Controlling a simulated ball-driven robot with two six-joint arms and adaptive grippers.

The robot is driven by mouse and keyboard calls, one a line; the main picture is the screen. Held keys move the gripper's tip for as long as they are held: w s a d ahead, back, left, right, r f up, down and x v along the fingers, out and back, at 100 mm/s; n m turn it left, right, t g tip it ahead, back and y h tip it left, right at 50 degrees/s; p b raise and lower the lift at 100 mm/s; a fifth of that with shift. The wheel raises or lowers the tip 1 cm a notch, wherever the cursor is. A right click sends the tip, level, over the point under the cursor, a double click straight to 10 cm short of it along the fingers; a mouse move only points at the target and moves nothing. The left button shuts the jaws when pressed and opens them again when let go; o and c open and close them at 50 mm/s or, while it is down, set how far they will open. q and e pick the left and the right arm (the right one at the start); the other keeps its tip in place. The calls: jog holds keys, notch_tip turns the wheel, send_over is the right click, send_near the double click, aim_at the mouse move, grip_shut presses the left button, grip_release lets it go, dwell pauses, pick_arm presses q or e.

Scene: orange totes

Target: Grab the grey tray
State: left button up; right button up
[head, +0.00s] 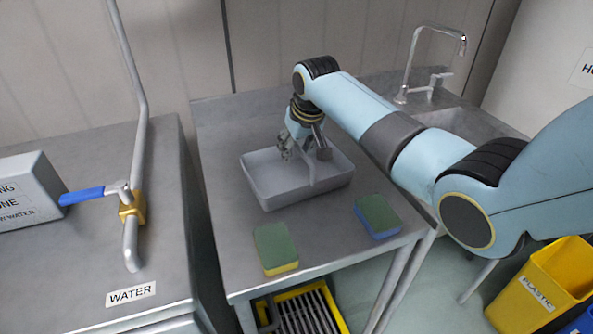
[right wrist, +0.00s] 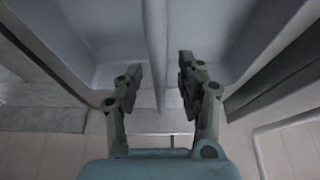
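The grey tray (head: 308,191) sits on the metal table, with a raised divider (head: 312,168) across its middle. My right gripper (head: 304,152) reaches down over the tray from above. In the right wrist view, the tray (right wrist: 98,35) fills the upper part, and the divider (right wrist: 156,40) runs between the two fingers of my right gripper (right wrist: 159,72). The fingers are apart, one on each side of the divider, with gaps visible. Whether the fingertips are below the divider's top edge is hard to tell. My left gripper is not in view.
Two green-topped sponges, one yellow below (head: 276,248) and one blue below (head: 377,216), lie in front of the tray. A sink tap (head: 414,65) stands at the back right. A water pipe with a blue-handled valve (head: 82,196) is at left. A yellow bin (head: 545,285) stands at lower right.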

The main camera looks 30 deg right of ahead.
jog(key=shift+c, duration=0.5)
grip_shut()
